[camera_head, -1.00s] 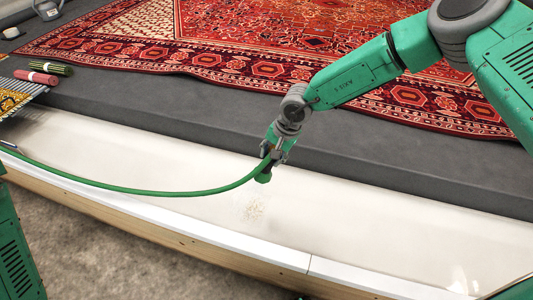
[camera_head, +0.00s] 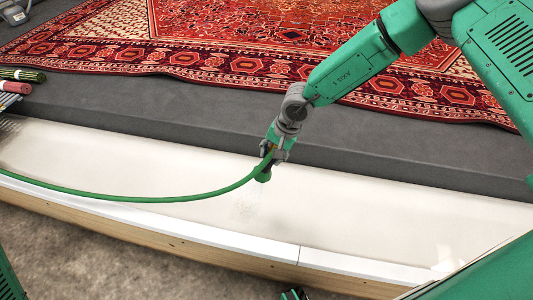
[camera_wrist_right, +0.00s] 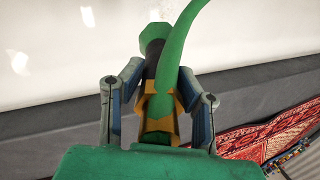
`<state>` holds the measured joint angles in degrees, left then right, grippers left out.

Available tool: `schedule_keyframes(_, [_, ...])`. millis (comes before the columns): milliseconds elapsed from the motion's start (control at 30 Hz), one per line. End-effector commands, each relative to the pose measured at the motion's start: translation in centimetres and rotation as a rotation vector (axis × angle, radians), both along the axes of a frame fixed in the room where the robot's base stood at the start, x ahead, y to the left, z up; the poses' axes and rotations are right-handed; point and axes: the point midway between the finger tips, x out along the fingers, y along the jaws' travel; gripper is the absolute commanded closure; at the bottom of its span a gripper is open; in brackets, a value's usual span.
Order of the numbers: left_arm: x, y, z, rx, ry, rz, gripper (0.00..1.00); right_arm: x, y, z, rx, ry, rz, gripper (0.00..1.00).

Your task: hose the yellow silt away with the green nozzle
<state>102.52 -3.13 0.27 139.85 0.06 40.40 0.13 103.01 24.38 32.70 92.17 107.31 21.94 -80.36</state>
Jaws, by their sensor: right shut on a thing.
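My right gripper (camera_head: 275,151) is shut on the green nozzle (camera_head: 263,176), held above the pale washpit floor (camera_head: 370,215) with its head pointing down. In the right wrist view the fingers of my right gripper (camera_wrist_right: 160,95) stand on both sides of the nozzle (camera_wrist_right: 155,38), which has a dark band and yellow-orange parts. The green hose (camera_head: 130,198) hangs from it in a curve to the left edge. A faint, pale speckled patch of silt (camera_head: 244,209) lies on the floor just below and left of the nozzle.
A white-topped, wood-sided edge (camera_head: 200,236) borders the pit at the front. A dark grey ledge (camera_head: 150,105) runs behind it, bearing a red patterned rug (camera_head: 225,40). Rolled pieces (camera_head: 20,75) lie at far left, with a grey watering can (camera_head: 14,12) behind.

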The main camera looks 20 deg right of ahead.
Motion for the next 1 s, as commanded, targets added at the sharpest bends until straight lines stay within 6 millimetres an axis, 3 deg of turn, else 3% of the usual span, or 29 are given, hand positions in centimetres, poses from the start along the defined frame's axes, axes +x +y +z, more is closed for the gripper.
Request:
schedule_keyframes(867, [0.0,0.0,0.4,0.000,0.000,0.000,1.00,-2.4,-3.7,0.1,0.002,-0.001,-0.001,1.00])
schedule_keyframes(1000, [0.0,0.0,1.2,0.000,0.000,0.000,1.00,-2.5,-3.7,0.9,0.002,-0.001,-0.001,1.00])
